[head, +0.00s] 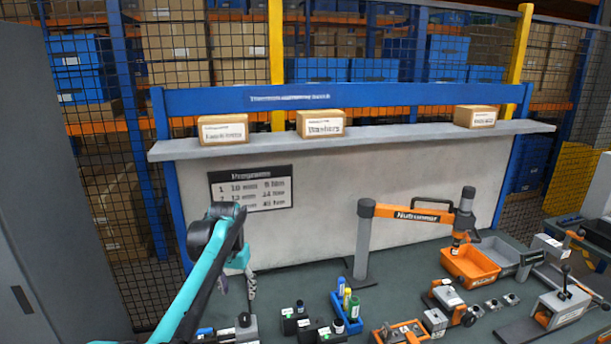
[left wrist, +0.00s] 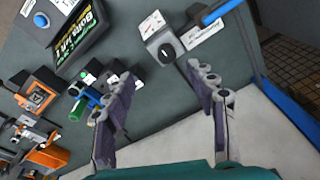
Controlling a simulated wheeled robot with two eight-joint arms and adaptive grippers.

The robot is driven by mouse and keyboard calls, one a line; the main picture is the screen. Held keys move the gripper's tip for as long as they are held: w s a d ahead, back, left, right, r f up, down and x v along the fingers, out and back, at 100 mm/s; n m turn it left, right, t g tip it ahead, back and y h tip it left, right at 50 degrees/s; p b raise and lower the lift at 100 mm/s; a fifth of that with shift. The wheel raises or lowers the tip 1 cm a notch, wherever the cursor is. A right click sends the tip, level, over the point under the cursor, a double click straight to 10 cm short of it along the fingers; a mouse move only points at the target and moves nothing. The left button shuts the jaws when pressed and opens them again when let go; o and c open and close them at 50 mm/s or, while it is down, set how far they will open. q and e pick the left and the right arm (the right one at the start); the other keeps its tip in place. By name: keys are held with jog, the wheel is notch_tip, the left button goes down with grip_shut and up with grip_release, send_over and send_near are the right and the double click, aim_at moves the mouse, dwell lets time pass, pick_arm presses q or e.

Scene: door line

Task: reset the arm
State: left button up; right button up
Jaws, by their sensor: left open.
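My left arm, teal and black, comes up from the bottom left in the head view. Its left gripper (head: 250,286) hangs over the left part of the workbench (head: 290,285), pointing down. In the left wrist view the left gripper (left wrist: 163,85) has its two grey-purple fingers spread wide apart with nothing between them. A grey block with a black knob (left wrist: 166,46) lies on the bench beyond the fingertips. My right gripper is in neither view.
An orange arm marked Nutrunner (head: 415,214) stands on a grey post over an orange bin (head: 470,266). A blue holder with coloured bottles (head: 347,322) and several fixtures occupy the bench front. A shelf (head: 350,137) with small boxes runs above the back panel.

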pick_arm(q)
jog(key=s+d+r+t+b, duration=0.2)
jog(key=s+t, duration=0.1)
jog(key=s, duration=1.3)
jog(key=s+f+n+t, duration=0.1)
jog(key=s+f, duration=0.3)
jog(key=s, duration=0.3)
jog(key=s+f+t+b, duration=0.1)
jog(key=s+f+t, duration=0.1)
jog(key=s+f, duration=0.3)
jog(key=s, duration=0.3)
jog(key=shift+d+f+n, duration=0.15)
jog(key=shift+f+n, duration=0.15)
jog(key=shift+n, duration=0.1)
